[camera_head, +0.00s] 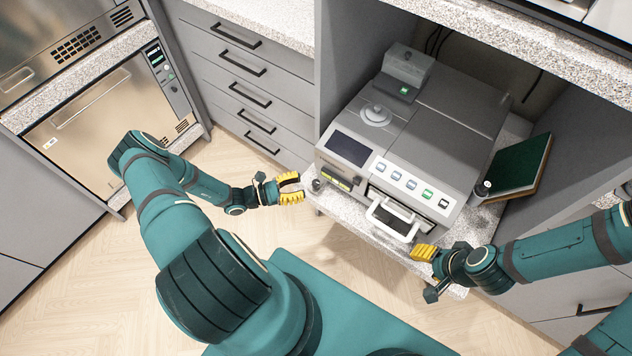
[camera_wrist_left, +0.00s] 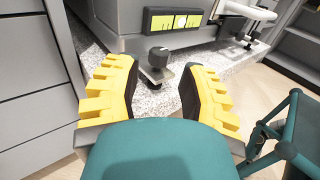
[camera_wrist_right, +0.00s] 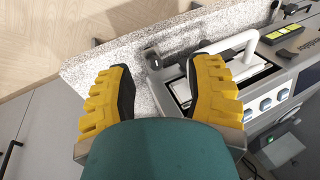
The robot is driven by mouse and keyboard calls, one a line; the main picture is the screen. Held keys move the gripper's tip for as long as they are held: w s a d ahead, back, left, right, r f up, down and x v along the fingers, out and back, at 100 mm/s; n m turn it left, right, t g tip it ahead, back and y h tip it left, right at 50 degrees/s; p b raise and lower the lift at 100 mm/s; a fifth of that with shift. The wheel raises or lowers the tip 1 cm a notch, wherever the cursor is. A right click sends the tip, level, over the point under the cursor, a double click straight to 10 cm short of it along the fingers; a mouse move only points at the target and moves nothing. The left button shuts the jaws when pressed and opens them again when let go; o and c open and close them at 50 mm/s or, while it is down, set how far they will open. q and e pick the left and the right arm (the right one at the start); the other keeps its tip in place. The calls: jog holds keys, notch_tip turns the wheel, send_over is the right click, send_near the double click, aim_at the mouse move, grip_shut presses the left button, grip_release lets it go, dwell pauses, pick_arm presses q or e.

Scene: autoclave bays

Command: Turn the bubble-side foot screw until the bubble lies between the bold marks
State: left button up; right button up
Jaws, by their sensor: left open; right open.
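The grey autoclave (camera_head: 440,125) stands on a speckled shelf. On its front is a yellow-green level vial (camera_head: 340,178). In the left wrist view the vial (camera_wrist_left: 175,21) shows a pale spot near its middle, probably the bubble; I cannot tell how it lies to the bold marks. Below the vial is a dark-knobbed foot screw (camera_wrist_left: 158,55), also in the head view (camera_head: 317,186). My left gripper (camera_head: 291,188) is open just left of this screw, which lies ahead between its fingers, apparently untouched. My right gripper (camera_head: 424,252) is open and empty by the shelf's front right edge.
A white door handle (camera_head: 391,217) sticks out from the autoclave front. Another foot screw (camera_wrist_right: 153,58) shows ahead of my right gripper. A green book (camera_head: 518,163) lies right of the autoclave. Side panels bound the bay; the floor in front is clear.

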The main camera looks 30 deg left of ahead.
aim_at(316, 182)
pick_arm(q)
jog(key=x, duration=0.6)
grip_shut()
